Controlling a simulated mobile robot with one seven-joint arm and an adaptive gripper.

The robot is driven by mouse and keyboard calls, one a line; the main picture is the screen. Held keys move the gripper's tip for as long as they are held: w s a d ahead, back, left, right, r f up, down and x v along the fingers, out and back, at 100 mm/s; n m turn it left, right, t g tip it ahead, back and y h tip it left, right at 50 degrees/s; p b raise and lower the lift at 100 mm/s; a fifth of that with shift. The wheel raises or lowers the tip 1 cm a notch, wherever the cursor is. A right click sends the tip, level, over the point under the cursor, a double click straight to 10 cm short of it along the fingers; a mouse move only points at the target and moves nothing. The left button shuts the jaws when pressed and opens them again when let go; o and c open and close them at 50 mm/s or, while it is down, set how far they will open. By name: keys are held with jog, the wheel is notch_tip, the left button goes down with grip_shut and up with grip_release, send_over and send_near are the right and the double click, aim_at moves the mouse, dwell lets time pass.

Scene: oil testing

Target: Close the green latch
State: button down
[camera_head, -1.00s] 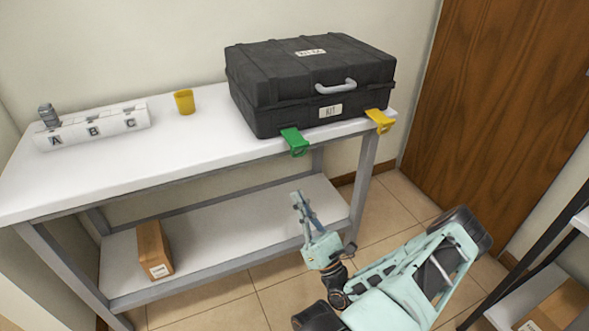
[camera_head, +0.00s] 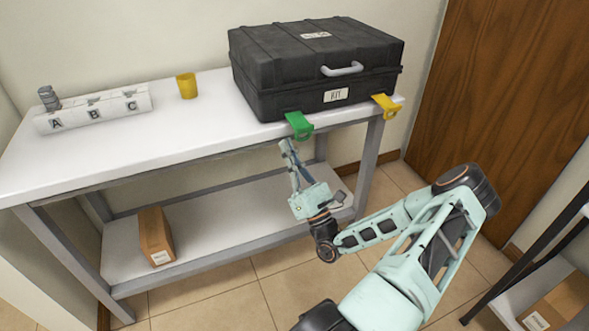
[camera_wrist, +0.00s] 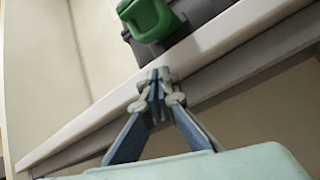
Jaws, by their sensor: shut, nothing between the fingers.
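The green latch (camera_head: 299,125) hangs open at the lower front left of the black case (camera_head: 310,70), sticking out past the table's front edge. My gripper (camera_head: 285,146) is shut and empty, just below and left of the latch, in front of the table edge. In the wrist view the green latch (camera_wrist: 150,20) is at the top, with a rounded loop end, and my shut fingertips (camera_wrist: 157,84) point up toward it with a gap between. The yellow latch (camera_head: 386,106) sits at the case's lower front right and also hangs outward.
The white table (camera_head: 130,165) has a lower shelf (camera_head: 215,225) with a cardboard box (camera_head: 155,236). A wooden door (camera_head: 500,100) is at the right.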

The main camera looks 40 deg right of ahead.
aim_at(298, 126)
jog(key=shift+s+d+r+b, duration=0.2)
jog(key=shift+s+r, duration=0.15)
jog(key=shift+s, duration=0.4)
jog(key=shift+s+d+r+b, duration=0.1)
jog(key=shift+s+d+r, duration=0.2)
jog(key=shift+s, duration=0.45)
jog(key=shift+r, duration=0.1)
jog(key=shift+s+a+r+m+g+p, duration=0.1)
jog(key=shift+s+r+m+g+p, duration=0.15)
jog(key=shift+g+p, duration=0.7)
